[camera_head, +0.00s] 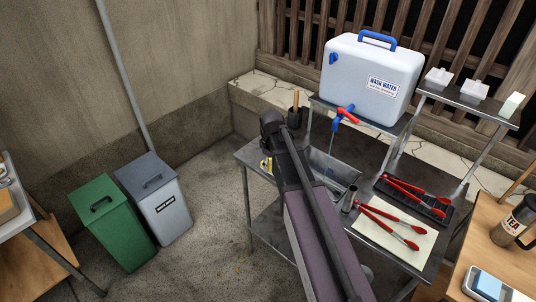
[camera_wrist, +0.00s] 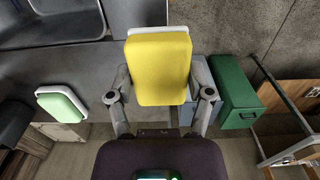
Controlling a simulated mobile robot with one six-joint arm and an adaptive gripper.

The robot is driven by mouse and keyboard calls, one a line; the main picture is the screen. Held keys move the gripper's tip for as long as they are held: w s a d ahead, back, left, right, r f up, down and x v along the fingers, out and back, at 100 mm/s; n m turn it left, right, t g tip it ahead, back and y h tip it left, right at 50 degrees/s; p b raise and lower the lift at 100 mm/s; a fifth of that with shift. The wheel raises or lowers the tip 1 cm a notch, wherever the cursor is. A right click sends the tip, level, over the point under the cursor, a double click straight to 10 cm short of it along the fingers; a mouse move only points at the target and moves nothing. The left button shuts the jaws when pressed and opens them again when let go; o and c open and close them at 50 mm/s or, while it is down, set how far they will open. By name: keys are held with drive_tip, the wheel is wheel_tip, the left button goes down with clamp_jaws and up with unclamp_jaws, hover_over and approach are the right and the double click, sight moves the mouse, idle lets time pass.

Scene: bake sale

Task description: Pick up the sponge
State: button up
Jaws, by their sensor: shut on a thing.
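A yellow sponge (camera_wrist: 160,66) with a pale edge is between the two fingers of my gripper (camera_wrist: 160,80) in the wrist view. The fingers are shut on its left and right sides. In the head view my gripper is mostly hidden behind my own arm, and a small yellow patch (camera_head: 265,165) shows at the left end of the metal sink table (camera_head: 252,156). I cannot tell from these views whether the sponge touches anything below it.
The metal basin (camera_wrist: 65,22) is at the wrist view's upper left, with a green-and-white block (camera_wrist: 62,104) below it. A green bin (camera_head: 117,225) and a grey bin (camera_head: 160,200) stand left of the table. Red-handled tongs (camera_head: 398,222) and a wash-water container (camera_head: 368,80) are right.

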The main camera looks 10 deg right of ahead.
drive_tip(key=shift+s+r, duration=0.1)
drive_tip(key=shift+s, duration=1.05)
drive_tip(key=shift+o, duration=1)
drive_tip(key=c, duration=0.3)
